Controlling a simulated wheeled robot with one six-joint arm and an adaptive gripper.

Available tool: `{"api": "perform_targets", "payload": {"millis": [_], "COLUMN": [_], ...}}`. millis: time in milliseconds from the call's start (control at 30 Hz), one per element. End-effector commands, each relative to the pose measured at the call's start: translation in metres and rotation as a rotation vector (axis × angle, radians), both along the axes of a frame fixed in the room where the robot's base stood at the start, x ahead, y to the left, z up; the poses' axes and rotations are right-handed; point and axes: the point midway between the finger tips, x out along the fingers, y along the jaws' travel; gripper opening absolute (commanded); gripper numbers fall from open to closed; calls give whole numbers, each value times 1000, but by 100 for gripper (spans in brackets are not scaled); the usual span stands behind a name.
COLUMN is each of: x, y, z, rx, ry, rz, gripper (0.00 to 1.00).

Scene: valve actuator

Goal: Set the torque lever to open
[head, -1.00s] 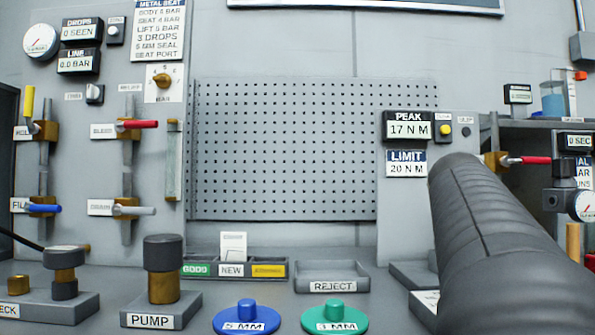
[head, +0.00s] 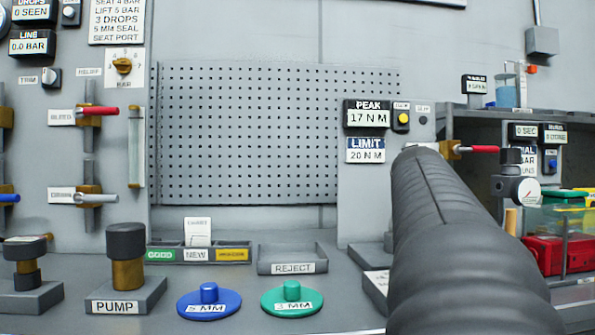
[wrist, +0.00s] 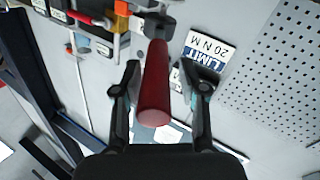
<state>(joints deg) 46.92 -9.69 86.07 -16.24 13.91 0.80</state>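In the wrist view a thick dark-red handle (wrist: 154,92), which I take to be the torque lever, points toward the camera from a grey hub. My gripper (wrist: 155,72) is open, with one finger on each side of the handle. A gap shows on the left side; whether the right finger touches is hard to tell. The LIMIT 20 N M sign (wrist: 208,55) appears upside down just right of the hub. In the head view my arm hides the gripper and this handle. The peak display (head: 368,114) reads 17 N M, above the limit sign (head: 367,150).
A smaller red-handled valve (head: 480,149) stands right of my arm, near a gauge (head: 527,191). A red bin (head: 545,253) lies at the far right. The pump (head: 127,262), reject tray (head: 292,258), blue disc (head: 209,303) and green disc (head: 291,301) sit left of my arm.

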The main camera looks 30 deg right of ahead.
Motion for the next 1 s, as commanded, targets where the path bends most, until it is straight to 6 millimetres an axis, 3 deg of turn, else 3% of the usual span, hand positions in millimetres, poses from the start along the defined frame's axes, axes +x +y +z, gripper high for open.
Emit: {"api": "perform_targets", "payload": {"millis": [367,800,1000], "x": [-4,-40,-48], "y": [2,47,57], "z": [0,0,-1], "rx": [2,0,1], "ry": [1,0,1], "rz": [-4,-2,-2], "gripper": [50,50,50]}}
